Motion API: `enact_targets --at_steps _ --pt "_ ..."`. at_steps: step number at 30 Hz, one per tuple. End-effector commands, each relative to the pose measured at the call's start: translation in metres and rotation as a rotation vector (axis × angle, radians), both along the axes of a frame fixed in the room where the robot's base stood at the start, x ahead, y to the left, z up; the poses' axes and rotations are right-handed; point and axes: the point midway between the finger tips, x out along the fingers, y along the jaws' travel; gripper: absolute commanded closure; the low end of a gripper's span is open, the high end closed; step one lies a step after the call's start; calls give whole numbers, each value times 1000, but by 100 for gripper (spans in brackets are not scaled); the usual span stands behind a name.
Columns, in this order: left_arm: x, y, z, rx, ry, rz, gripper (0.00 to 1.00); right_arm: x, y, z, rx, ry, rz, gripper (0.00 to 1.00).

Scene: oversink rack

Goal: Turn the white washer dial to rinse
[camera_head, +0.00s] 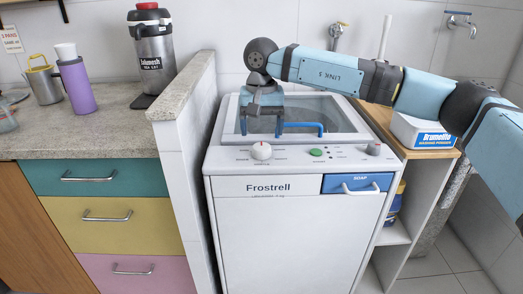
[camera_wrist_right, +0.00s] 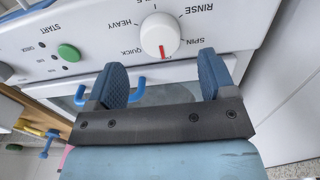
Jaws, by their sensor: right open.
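The white washer dial (camera_head: 261,151) is on the control panel of the white washer (camera_head: 290,235), left of a green button. In the right wrist view the dial (camera_wrist_right: 159,32) appears inverted, and its red mark points toward a partly hidden label between QUICK and SPIN. The RINSE label (camera_wrist_right: 199,9) is off to one side of the dial. My right gripper (camera_head: 261,126) is open and empty over the washer lid, just behind the dial. In the wrist view its two blue fingers (camera_wrist_right: 162,75) are spread, with the dial beyond their tips and apart from them.
A blue lid handle (camera_head: 301,127) stands close beside the right gripper. A tiled wall (camera_head: 185,130) rises left of the washer. A washing powder box (camera_head: 421,131) sits on the right shelf.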

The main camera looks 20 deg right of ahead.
Motion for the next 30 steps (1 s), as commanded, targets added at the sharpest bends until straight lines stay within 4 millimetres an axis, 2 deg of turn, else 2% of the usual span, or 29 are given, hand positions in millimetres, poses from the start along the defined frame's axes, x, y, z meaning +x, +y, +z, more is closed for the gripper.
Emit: enact_targets --at_steps 1,7,12,20,23,27,30 --pt "0 0 -8 7 12 -4 65 0 0 -14 0 2 0 23" --pt "0 -1 -20 29 51 -18 65 0 0 -41 -1 0 0 23" --pt "0 -2 -24 37 66 -24 65 0 0 -49 1 0 0 23" --pt "0 -2 -24 37 69 -25 65 0 0 -50 1 0 0 23" --pt "0 -2 -24 37 69 -25 65 0 0 -50 1 0 0 42" --pt "0 -2 -24 37 69 -25 65 0 0 -50 1 0 0 72" --pt "0 -2 -24 37 69 -25 65 0 0 -50 1 0 -1 72"
